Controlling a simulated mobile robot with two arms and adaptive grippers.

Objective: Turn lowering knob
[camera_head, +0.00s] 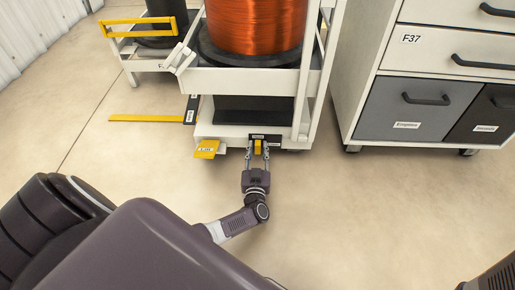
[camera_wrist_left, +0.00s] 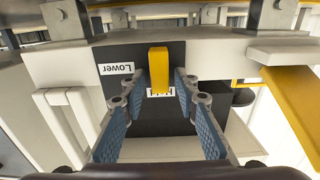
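The lowering knob (camera_wrist_left: 158,70) is a yellow bar on a dark panel, beside a white label reading "Lower" (camera_wrist_left: 116,69) in the left wrist view. In the head view the knob (camera_head: 258,147) sits low on the front of the white cart (camera_head: 222,133). My left gripper (camera_head: 257,152) is at the knob, with one finger on each side. In the left wrist view the fingers (camera_wrist_left: 161,88) are apart, and gaps show between them and the knob. An arm part of mine (camera_head: 498,275) shows at the lower right, but no right gripper is visible.
A yellow pedal-like plate (camera_head: 206,149) juts out left of the knob. A copper wire spool (camera_head: 256,22) stands on the cart. A drawer cabinet (camera_head: 418,108) stands to the right. A yellow floor strip (camera_head: 145,118) lies to the left. The floor in front is clear.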

